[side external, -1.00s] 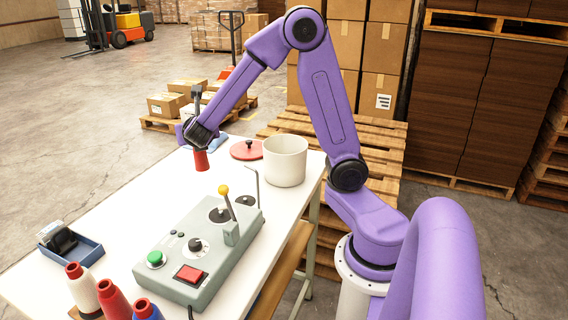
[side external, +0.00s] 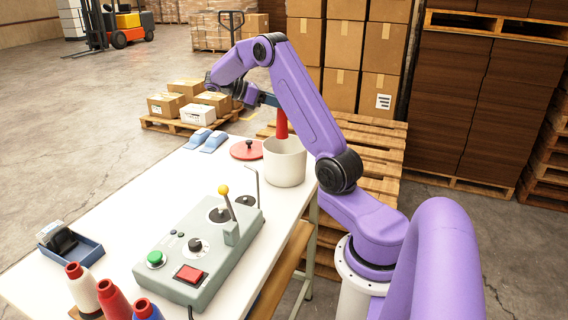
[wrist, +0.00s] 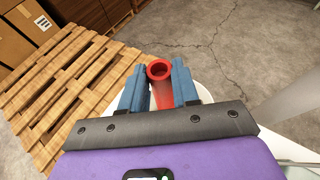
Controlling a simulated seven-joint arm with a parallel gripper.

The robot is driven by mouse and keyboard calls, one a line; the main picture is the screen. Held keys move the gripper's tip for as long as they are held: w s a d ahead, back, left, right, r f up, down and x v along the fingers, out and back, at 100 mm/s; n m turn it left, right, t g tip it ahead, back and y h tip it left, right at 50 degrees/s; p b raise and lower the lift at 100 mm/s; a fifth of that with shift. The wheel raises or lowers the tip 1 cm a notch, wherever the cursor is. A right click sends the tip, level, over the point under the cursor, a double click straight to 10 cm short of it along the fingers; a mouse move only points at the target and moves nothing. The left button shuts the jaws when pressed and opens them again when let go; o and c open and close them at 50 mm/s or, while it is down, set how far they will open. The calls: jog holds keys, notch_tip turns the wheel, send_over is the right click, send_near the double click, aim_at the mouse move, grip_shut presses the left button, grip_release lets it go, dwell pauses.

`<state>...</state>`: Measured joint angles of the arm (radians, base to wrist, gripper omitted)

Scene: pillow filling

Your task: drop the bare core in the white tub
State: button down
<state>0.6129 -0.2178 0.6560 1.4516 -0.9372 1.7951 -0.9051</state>
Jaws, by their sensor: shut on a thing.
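The bare core is a red tapered tube (side external: 282,124). My gripper (side external: 277,104) is shut on it and holds it upright over the white tub (side external: 285,168). In the side view the core's lower end meets the line of the tub's rim; I cannot tell whether it is inside the opening. In the wrist view the core (wrist: 160,88) stands between the two blue fingers (wrist: 159,86), its hollow top end showing. The tub's white rim (wrist: 202,103) shows partly behind the fingers there.
A red lid (side external: 247,150) with a black knob lies left of the tub. Two blue-and-white items (side external: 206,140) lie at the table's far edge.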

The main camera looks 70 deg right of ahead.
aim_at(282, 119)
jog(key=shift+s+d+f+m+g+y, duration=0.2)
jog(key=shift+s+d+m+g+y, duration=0.25)
jog(key=shift+s+m+g+y, duration=0.25)
jog(key=shift+s+f, duration=0.1)
jog(key=shift+f, duration=2.85)
jog(key=c, duration=0.8)
grip_release()
jog(key=shift+o, duration=0.2)
jog(key=v, duration=0.7)
jog(key=shift+r, duration=0.2)
jog(key=shift+a, duration=0.15)
